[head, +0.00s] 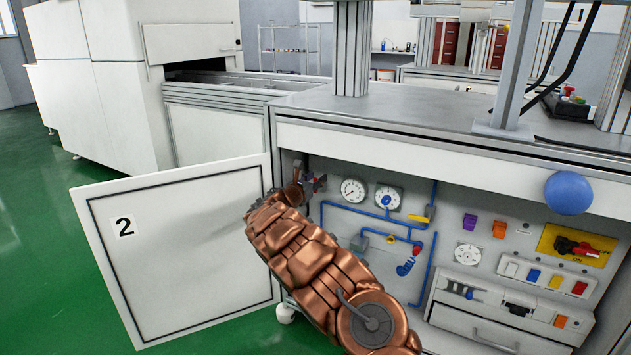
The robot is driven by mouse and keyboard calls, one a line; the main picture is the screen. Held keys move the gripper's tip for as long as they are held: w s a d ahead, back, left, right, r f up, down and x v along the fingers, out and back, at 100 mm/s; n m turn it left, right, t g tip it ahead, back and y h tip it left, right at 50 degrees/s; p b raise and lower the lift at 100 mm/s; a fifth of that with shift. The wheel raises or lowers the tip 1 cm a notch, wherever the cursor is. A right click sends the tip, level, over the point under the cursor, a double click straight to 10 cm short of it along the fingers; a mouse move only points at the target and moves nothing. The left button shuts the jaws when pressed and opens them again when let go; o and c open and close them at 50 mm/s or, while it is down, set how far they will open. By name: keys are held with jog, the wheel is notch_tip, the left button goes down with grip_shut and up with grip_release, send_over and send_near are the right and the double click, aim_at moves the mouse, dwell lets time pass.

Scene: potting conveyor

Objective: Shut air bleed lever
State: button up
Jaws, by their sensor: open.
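An open cabinet under the workbench shows blue air pipes (433,215) with a blue-and-red lever (406,265) low on the piping and small yellow fittings. No readable label tells which part is the air bleed lever. My copper arm reaches up into the cabinet's left side. My gripper (312,184) is small and dark at its end, near the left inner wall and left of the gauges. It is open. A small red part shows at the fingers; I cannot tell whether they touch it. The arm hides the lower left of the cabinet.
The cabinet door (180,245), marked 2, stands open at left. Two round gauges (353,190) sit on the back panel. At right are a red switch on a yellow plate (577,245), several coloured buttons and a blue ball (568,192) at the bench edge.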

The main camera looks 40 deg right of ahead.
grip_shut()
jog(key=shift+f, duration=0.1)
dwell(0.5)
jog(key=s+m+b, duration=0.1)
jog(key=m+b, duration=0.1)
jog(key=s+m+b, duration=0.1)
jog(key=m+b, duration=0.1)
jog(key=m, duration=0.1)
jog(key=s+d+f+m+b, duration=0.1)
jog(key=m+b, duration=0.2)
jog(key=m, duration=0.2)
jog(key=s+f+m, duration=0.1)
jog(key=m, duration=0.1)
jog(key=shift+d+f+m, duration=0.15)
jog(key=shift+f+m, duration=0.05)
jog(key=shift+m, duration=0.1)
jog(key=m, duration=0.1)
jog(key=f+m, duration=0.1)
jog(key=m, duration=0.1)
jog(key=f+m, duration=0.1)
jog(key=m, duration=0.1)
jog(key=shift+s, duration=0.25)
jog(key=shift+f+m, duration=0.15)
jog(key=shift+m, duration=0.15)
